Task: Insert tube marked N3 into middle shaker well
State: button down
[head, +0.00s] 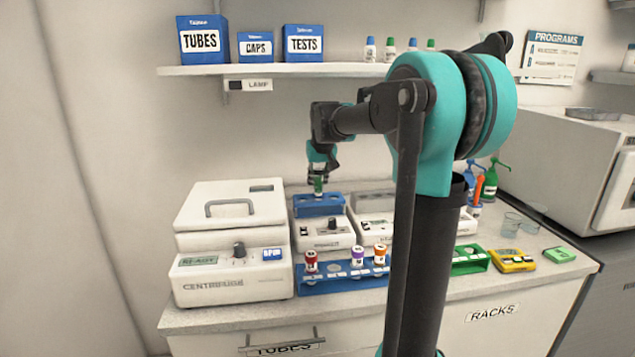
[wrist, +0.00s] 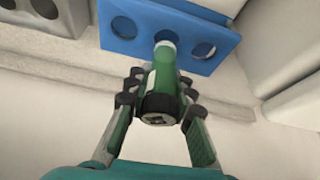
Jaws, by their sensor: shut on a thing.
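The cap marking is too small to read. The blue shaker block (head: 320,208) has a row of wells and also shows in the wrist view (wrist: 185,61). The tube's pale far end lines up with the middle well; whether it has entered the well cannot be told. The wells on both sides look empty.
The centrifuge (head: 232,243) stands left of the shaker. A blue rack (head: 345,284) with red, purple and orange capped tubes lies in front. Another white device (head: 372,225) is close on the right. A shelf (head: 280,70) with boxes runs above.

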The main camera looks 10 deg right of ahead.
jog(key=shift+f, duration=0.1)
jog(key=shift+f, duration=1.2)
jog(key=c, duration=1.2)
grip_release()
jog(key=shift+r, duration=0.1)
jog(key=v, duration=1.1)
jog(key=shift+s+r, duration=0.15)
jog(key=shift+r, duration=0.25)
jog(key=shift+s, duration=0.1)
